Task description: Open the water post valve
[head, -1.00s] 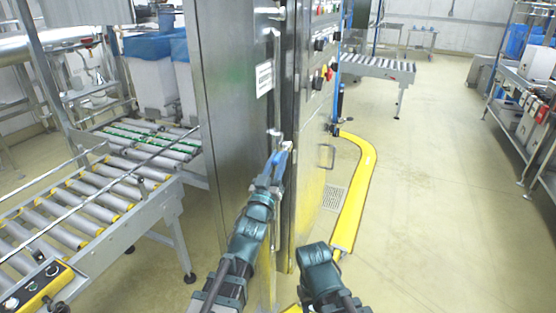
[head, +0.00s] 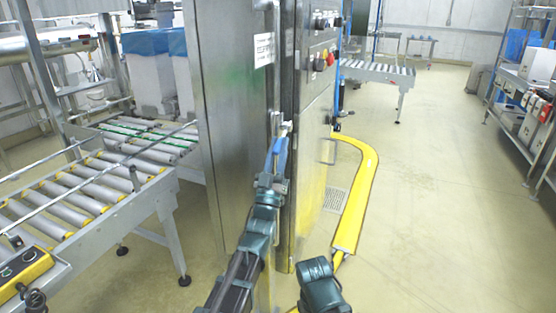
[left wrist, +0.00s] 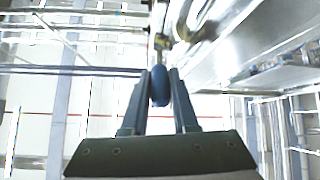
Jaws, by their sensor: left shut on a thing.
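The water post valve has a blue handle (head: 279,148) beside a vertical pipe on the edge of the steel cabinet (head: 232,110). In the head view my left gripper (head: 272,174) reaches up to it from below. In the left wrist view the blue handle (left wrist: 159,86) sits between the two fingertips of my left gripper (left wrist: 160,78), which is shut on it. Brass-coloured fittings and a pipe show just past the handle. The valve body is small and partly hidden. Part of my right arm shows at the bottom of the head view, but its gripper is not visible.
A roller conveyor (head: 95,190) stands to the left of the cabinet. A control panel (head: 322,50) with knobs is on the right. A yellow floor-level guard (head: 353,205) curves around that side. The floor farther right is clear, up to shelving at the edge.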

